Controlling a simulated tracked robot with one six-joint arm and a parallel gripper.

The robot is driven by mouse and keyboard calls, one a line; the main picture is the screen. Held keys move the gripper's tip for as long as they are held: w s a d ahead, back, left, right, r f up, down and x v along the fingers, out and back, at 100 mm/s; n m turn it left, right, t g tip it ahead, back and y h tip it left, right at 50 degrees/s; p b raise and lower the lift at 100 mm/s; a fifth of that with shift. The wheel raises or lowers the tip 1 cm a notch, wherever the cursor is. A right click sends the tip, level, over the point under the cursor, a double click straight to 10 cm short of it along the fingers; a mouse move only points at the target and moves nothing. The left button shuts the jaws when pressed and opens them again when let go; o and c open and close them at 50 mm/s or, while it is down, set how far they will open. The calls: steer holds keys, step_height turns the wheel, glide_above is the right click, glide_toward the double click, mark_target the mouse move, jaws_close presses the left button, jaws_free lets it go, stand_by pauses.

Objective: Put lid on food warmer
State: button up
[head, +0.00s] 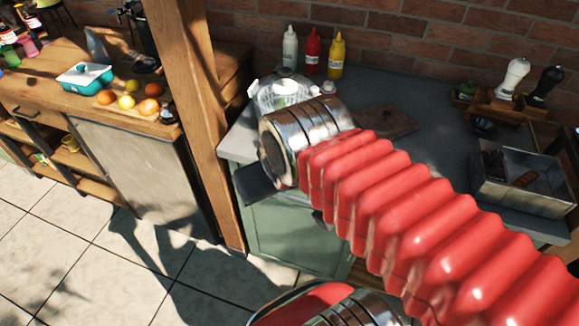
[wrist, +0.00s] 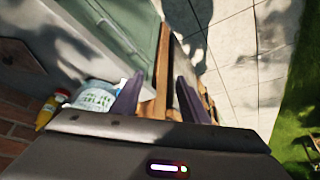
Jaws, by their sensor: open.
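My gripper (wrist: 158,92) is open in the wrist view, with its two dark fingers apart and nothing between them. In the head view only a dark part of my gripper (head: 260,184) shows, beyond my arm at the counter's front edge. A clear domed vessel (head: 284,90) with a knob on top and pale side handles stands on the grey counter behind my wrist. It also shows in the wrist view (wrist: 95,98), left of the fingers and apart from them. An open steel box (head: 525,185) with dark and brown contents stands at the counter's right. I cannot tell which is the food warmer or lid.
White, red and yellow bottles (head: 312,50) stand at the back wall. A brown board (head: 388,121) lies mid-counter, partly hidden by my arm. A wooden post (head: 190,95) stands left of the counter. A teal dish (head: 85,78) and fruit sit on the wooden table (head: 45,75).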

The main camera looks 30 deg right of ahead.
steer(key=w+d+m+t+h, duration=0.15)
steer(key=w+d, duration=0.25)
steer(key=d, duration=0.5)
steer(key=w+d+m+t+h, duration=0.1)
steer(key=w+d+h, duration=0.25)
steer(key=d, duration=0.65)
steer(key=w+d+m+t+h, duration=0.1)
steer(key=w+d+m, duration=0.1)
steer(key=w+d, duration=0.5)
steer(key=s+d+f+t, duration=0.1)
steer(key=s+d+f, duration=0.1)
steer(key=d, duration=0.4)
steer(key=s+d+f+t, duration=0.1)
steer(key=s+d+f, duration=0.2)
steer(key=d, duration=0.3)
steer(key=s+d+f+t, duration=0.1)
steer(key=s+d+f, duration=0.2)
steer(key=d, duration=0.4)
steer(key=shift+d+f+m, duration=0.1)
steer(key=shift+f+m, duration=0.25)
steer(key=shift+f, duration=0.05)
